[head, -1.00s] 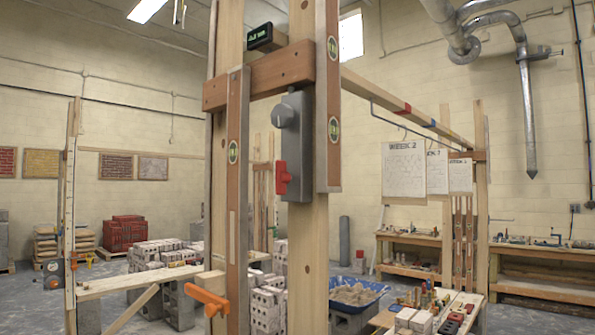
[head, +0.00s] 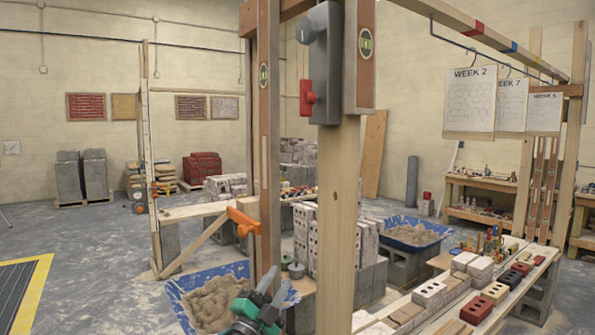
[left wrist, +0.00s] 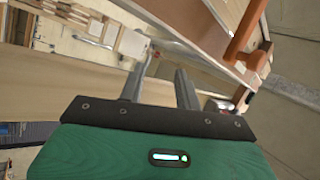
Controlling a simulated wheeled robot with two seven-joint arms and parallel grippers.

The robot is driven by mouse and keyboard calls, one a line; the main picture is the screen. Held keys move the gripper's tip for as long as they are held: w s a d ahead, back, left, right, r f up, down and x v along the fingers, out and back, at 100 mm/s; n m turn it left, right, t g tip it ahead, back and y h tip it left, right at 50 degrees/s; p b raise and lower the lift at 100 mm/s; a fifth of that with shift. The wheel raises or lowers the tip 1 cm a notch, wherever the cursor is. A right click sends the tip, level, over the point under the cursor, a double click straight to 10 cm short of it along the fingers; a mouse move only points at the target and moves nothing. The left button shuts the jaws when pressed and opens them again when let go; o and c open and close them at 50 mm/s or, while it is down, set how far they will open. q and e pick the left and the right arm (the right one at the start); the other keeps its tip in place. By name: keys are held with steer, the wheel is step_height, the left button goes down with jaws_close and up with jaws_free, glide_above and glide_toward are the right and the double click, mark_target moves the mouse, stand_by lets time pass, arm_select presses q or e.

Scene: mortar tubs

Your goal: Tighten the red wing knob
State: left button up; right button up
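An orange-red, wing-shaped knob (head: 243,219) sticks out of the left side of the wooden upright (head: 268,150). A red part (head: 306,97) also sits on the grey box (head: 324,60) higher up. I cannot tell for sure which of the two is the red wing knob. My left gripper (head: 279,279) is below the orange-red knob, apart from it. In the left wrist view the fingers (left wrist: 160,72) are spread with nothing between them; an orange-red handle (left wrist: 245,35) shows at upper right, beyond the fingertips. My right gripper is not in view.
A blue tub of mortar (head: 205,300) stands on the floor behind my left gripper. A thick wooden post (head: 338,220) rises just to the right. A plank with bricks (head: 430,293) lies at lower right. Open floor (head: 90,240) is at left.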

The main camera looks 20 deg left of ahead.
arm_select(q)
steer(key=s+d+r+m+g+h, duration=0.1)
steer(key=d+r+m+g+h, duration=0.1)
steer(key=r+m+h, duration=0.5)
steer(key=s+d+r+m+g+h, duration=0.15)
steer(key=r+m+h, duration=0.25)
steer(key=r+m, duration=0.4)
steer(key=m+g+y, duration=0.5)
steer(key=m+y, duration=0.1)
steer(key=m, duration=0.7)
glide_toward(301, 84)
steer(key=p+x, duration=0.4)
steer(key=x, duration=0.3)
steer(key=shift+w+d+r, duration=0.1)
steer(key=shift+w+r, duration=0.05)
steer(key=shift+w, duration=0.2)
steer(key=shift+w+d+p, duration=0.35)
steer(key=shift+w+p, duration=0.05)
steer(key=shift+w, duration=0.05)
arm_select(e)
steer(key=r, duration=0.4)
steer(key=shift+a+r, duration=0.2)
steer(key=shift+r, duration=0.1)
arm_select(q)
jaws_close()
